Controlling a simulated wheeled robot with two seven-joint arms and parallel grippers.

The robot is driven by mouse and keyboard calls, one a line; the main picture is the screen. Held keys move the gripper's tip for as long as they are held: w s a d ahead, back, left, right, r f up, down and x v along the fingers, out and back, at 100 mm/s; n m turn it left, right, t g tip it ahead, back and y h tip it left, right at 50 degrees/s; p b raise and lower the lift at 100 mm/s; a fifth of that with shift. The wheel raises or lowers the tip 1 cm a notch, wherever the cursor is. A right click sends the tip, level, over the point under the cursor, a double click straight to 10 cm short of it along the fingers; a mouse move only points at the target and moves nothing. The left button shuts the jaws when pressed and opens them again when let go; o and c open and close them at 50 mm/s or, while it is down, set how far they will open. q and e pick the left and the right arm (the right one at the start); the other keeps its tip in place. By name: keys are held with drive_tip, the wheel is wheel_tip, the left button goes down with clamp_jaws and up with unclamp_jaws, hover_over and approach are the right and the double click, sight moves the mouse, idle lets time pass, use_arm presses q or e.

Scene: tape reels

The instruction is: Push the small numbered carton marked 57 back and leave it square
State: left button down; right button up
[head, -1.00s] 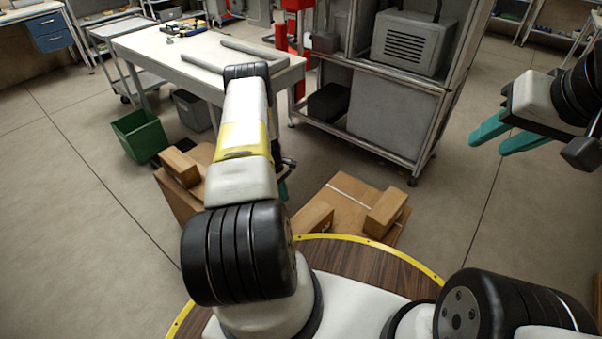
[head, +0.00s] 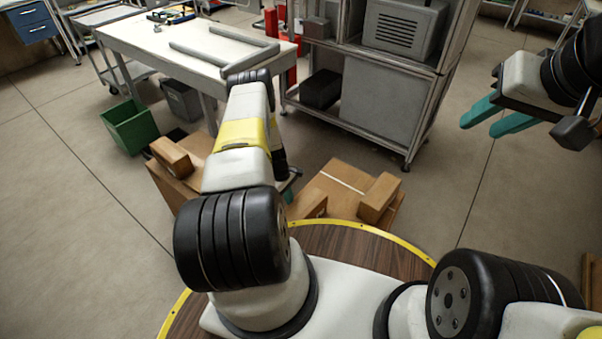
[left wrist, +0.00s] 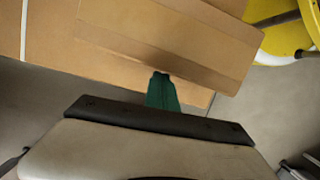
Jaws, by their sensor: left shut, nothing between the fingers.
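A small brown carton (head: 308,205) lies on a large flat carton (head: 338,184) beside my round base, partly hidden by my left arm. No number is legible on it. My left gripper (head: 288,196) shows as a bit of teal next to this carton, mostly behind the arm. In the left wrist view a small carton (left wrist: 165,42) lies across the top, and the shut teal fingers of my left gripper (left wrist: 161,80) reach its near edge; whether they touch cannot be told. My right gripper (head: 482,124) hangs open and empty at the upper right.
Another small carton (head: 379,198) stands at the flat carton's right side. A third (head: 171,157) lies on a big box (head: 170,187) at left. A green bin (head: 129,126), a white workbench (head: 190,57) and a metal rack (head: 395,146) stand behind.

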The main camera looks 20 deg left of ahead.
use_arm(q)
drive_tip(key=shift+d, duration=0.1)
drive_tip(key=s+d, duration=0.1)
drive_tip(key=d, duration=0.4)
drive_tip(key=s+d, duration=0.2)
drive_tip(key=d, duration=0.3)
drive_tip(key=s+d, duration=0.1)
drive_tip(key=d, duration=0.5)
drive_tip(key=shift+s+d, duration=0.1)
drive_tip(key=shift+s, duration=0.2)
